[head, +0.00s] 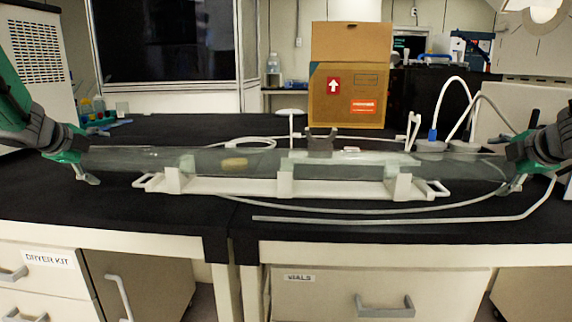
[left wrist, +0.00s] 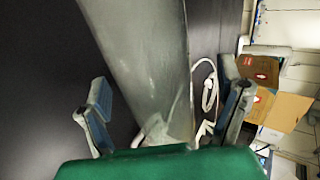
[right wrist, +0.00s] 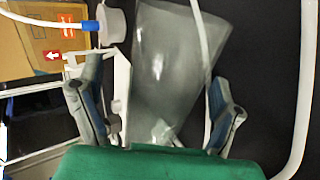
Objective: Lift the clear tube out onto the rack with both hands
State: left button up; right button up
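The long clear tube (head: 335,163) lies level across the white rack (head: 300,188), seated among its uprights, with both ends reaching beyond it. A small tan object shows inside or behind the tube's left half. My left gripper (head: 82,170) is at the tube's left end. In the left wrist view the tube (left wrist: 150,60) runs between the spread fingers, with dark gaps beside it. My right gripper (head: 520,172) is at the right end. In the right wrist view the tube (right wrist: 170,70) lies between the open fingers. Finger contact is not visible.
A white hose (head: 400,217) runs along the bench front. Thin white tubing (head: 455,90) arches at the right near a blue-collared fitting (head: 433,134). A cardboard box (head: 348,95) stands behind. The black bench (head: 110,205) is bare at front left.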

pick_arm(q)
jog(key=o, duration=0.3)
jog(key=shift+f, duration=0.1)
jog(key=shift+s+f, duration=0.1)
jog(key=shift+f, duration=0.05)
pick_arm(e)
jog(key=o, duration=0.3)
jog(key=shift+s+f, duration=0.1)
jog(key=shift+f, duration=0.1)
pick_arm(q)
jog(key=v, duration=1.1)
pick_arm(e)
jog(key=v, duration=1.1)
jog(key=shift+r, duration=0.1)
